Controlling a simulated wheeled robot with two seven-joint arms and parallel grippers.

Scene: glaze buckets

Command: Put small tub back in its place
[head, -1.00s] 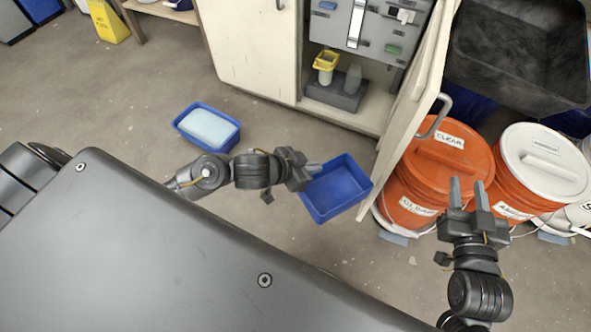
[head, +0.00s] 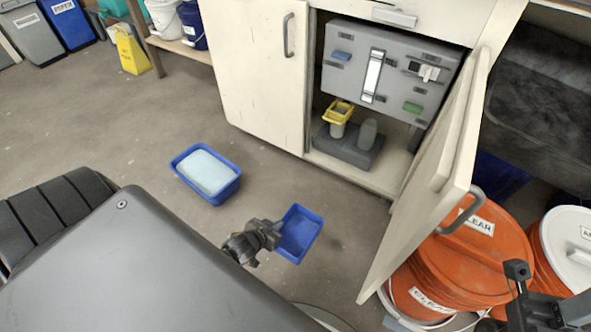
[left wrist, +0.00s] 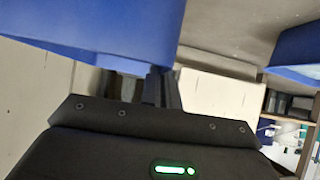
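The small empty blue tub (head: 297,240) shows in the head view in front of the open cabinet, at the tip of my left arm. My left gripper (head: 276,232) is at the tub's left wall and appears shut on it. In the left wrist view, the blue tub (left wrist: 90,35) fills the upper left, right at the fingers (left wrist: 161,88). My right gripper (head: 540,285) is partly in view at the lower right, in front of the orange buckets. Its fingers do not show clearly.
Another blue tub (head: 232,188) with a pale blue block stands on the floor. The cabinet's open door (head: 425,205) juts out beside an orange bucket (head: 465,255). Inside are a grey holder (head: 345,150) and a yellow-rimmed cup (head: 338,116).

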